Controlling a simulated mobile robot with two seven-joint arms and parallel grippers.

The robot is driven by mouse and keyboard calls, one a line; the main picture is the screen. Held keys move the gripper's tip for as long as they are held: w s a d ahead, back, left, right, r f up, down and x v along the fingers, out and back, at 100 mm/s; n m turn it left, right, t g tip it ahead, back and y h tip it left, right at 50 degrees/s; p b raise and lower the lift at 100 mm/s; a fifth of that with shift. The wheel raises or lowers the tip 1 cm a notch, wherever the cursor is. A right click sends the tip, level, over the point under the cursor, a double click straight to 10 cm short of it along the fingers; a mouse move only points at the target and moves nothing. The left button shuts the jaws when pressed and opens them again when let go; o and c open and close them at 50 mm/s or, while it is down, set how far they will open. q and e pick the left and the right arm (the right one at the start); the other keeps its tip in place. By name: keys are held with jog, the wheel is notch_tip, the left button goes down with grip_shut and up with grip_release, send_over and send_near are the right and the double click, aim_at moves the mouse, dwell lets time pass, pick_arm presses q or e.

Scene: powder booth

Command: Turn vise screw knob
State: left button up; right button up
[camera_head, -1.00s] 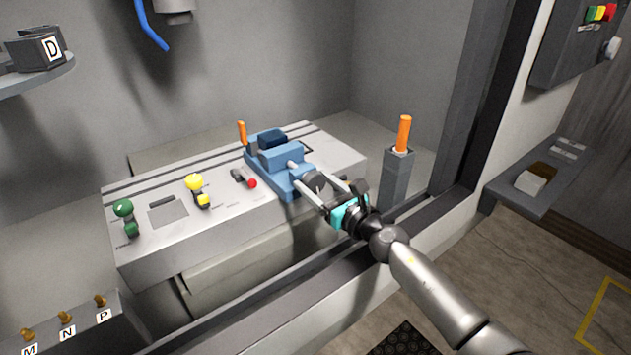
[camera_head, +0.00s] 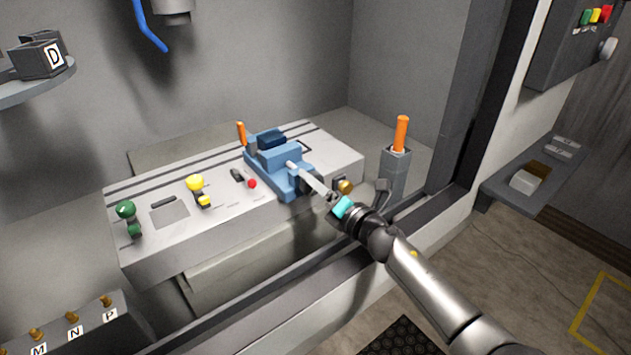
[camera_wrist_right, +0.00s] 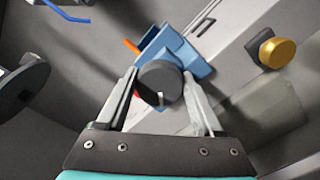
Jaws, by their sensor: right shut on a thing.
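The blue vise (camera_head: 283,160) sits on the grey console, with a dark block between its jaws. It also shows in the wrist view (camera_wrist_right: 180,45). Its round dark screw knob (camera_wrist_right: 160,80) is between the two fingers of my right gripper (camera_wrist_right: 161,84), which is shut on it; a small white mark shows on the knob. In the head view my right gripper (camera_head: 303,174) reaches the vise's near end from the lower right, and its near finger hides most of the knob. My left gripper is not in view.
A gold knob (camera_head: 345,187) is close to the right of my gripper. A red-tipped lever (camera_head: 252,184), yellow knob (camera_head: 195,182) and green knob (camera_head: 126,209) are on the console (camera_head: 150,245). A post with an orange handle (camera_head: 400,133) stands to the right.

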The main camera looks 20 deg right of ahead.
jog(key=m+p, duration=0.1)
jog(key=m, duration=0.3)
jog(key=shift+f, duration=0.1)
jog(key=shift+f+m+p, duration=0.1)
jog(key=shift+m+p, duration=0.4)
jog(key=shift+m, duration=1.2)
jog(key=o, duration=1.4)
jog(key=p+v, duration=0.1)
jog(key=v, duration=1.4)
jog(key=shift+s+d, duration=0.1)
jog(key=shift+s, duration=0.05)
